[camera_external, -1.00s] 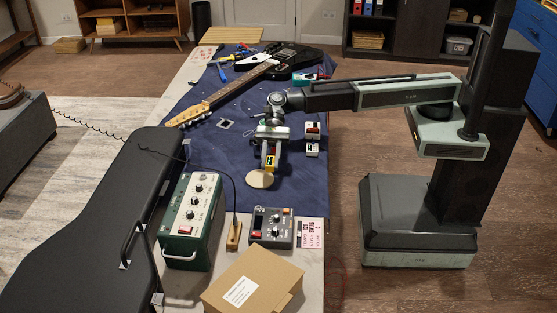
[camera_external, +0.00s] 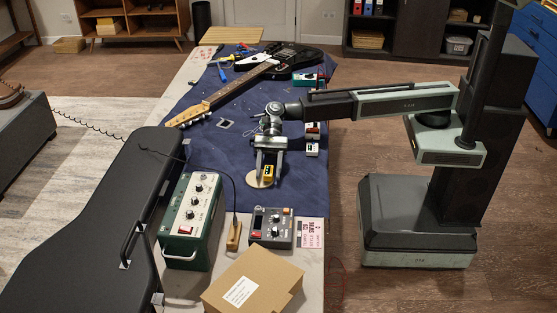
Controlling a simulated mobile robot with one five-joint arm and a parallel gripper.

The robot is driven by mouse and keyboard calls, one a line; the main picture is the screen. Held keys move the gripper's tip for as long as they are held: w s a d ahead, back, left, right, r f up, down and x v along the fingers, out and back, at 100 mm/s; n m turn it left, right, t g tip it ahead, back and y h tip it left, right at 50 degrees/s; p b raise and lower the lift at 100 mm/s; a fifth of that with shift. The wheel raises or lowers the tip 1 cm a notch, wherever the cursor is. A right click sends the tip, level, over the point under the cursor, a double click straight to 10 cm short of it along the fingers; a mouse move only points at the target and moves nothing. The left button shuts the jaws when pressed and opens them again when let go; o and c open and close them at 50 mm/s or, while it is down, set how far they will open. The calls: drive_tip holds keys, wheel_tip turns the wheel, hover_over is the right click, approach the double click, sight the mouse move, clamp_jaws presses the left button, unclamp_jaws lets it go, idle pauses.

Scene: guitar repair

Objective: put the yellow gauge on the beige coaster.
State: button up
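The yellow gauge (camera_external: 267,173) with a dark face is upright at the right part of the round beige coaster (camera_external: 256,182). The coaster lies on the blue cloth near the front of the bench. My gripper (camera_external: 268,176) points down over the coaster with one finger on each side of the gauge. The fingers look spread, wider than the gauge. They hide part of the gauge and of the coaster. The gauge's base seems to be on the coaster, but its contact is too small to see clearly.
A green amplifier box (camera_external: 190,222), a grey pedal (camera_external: 271,227) and a cardboard box (camera_external: 252,282) stand in front. Small white pedals (camera_external: 312,149) are right of my gripper. A guitar (camera_external: 245,80) lies behind. The blue cloth (camera_external: 215,165) is clear left of the coaster.

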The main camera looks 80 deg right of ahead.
drive_tip(key=shift+r, duration=0.25)
drive_tip(key=p+v, duration=0.5)
drive_tip(key=v, duration=0.7)
drive_tip(key=shift+f, duration=0.1)
